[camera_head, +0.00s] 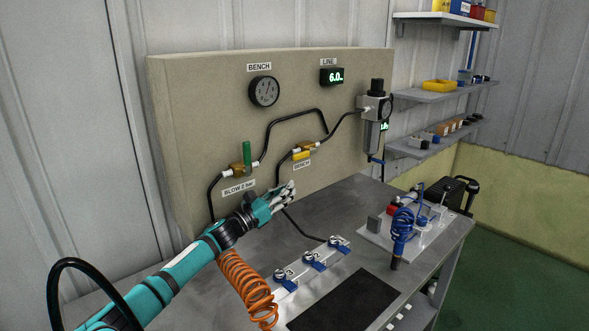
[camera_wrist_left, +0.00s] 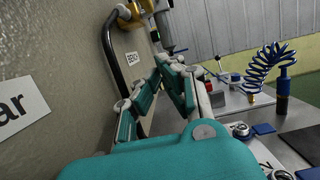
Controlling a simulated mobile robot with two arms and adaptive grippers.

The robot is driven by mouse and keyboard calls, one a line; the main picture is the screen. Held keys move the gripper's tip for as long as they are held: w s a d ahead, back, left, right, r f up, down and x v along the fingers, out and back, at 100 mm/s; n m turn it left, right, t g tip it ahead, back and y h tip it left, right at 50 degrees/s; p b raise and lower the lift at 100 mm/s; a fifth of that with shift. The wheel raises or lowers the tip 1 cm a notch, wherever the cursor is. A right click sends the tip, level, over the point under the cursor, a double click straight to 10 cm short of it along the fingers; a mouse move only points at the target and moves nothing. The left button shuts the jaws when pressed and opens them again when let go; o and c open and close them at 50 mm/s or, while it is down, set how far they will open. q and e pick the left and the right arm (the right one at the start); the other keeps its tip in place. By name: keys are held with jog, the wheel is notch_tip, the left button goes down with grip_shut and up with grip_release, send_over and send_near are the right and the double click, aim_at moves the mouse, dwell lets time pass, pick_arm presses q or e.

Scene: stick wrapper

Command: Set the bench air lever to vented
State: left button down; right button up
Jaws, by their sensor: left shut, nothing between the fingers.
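The bench air valve on the beige panel has a yellow lever (camera_head: 301,154), lying roughly along the line, with a BENCH label (camera_head: 302,164) just below it. The label also shows in the left wrist view (camera_wrist_left: 132,58), with brass valve parts (camera_wrist_left: 125,12) above it, partly cut off by the frame's top edge. My left gripper (camera_head: 290,188) is shut and empty, below the lever and label and apart from them. Its fingers also show in the left wrist view (camera_wrist_left: 171,62). My right gripper is in neither view.
A green lever (camera_head: 247,153) stands upright on the BLOW 2 bar valve to the left. Black hoses (camera_head: 290,116) run across the panel. A gauge (camera_head: 264,91) and a line display (camera_head: 332,77) sit above. Blue-handled fittings (camera_head: 313,261) and a coiled blue hose (camera_head: 402,223) occupy the bench.

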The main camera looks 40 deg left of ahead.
aim_at(301, 156)
pick_arm(q)
jog(key=w+r+p, duration=0.2)
jog(key=r, duration=0.1)
jog(key=w+r+p, duration=0.1)
jog(key=r, duration=0.1)
jog(key=shift+d, duration=0.15)
jog(key=shift+w+f, duration=0.1)
jog(key=shift+s+r+b, duration=0.3)
jog(key=shift+r+b, duration=0.15)
jog(key=shift+r, duration=0.1)
jog(key=shift+f, duration=0.1)
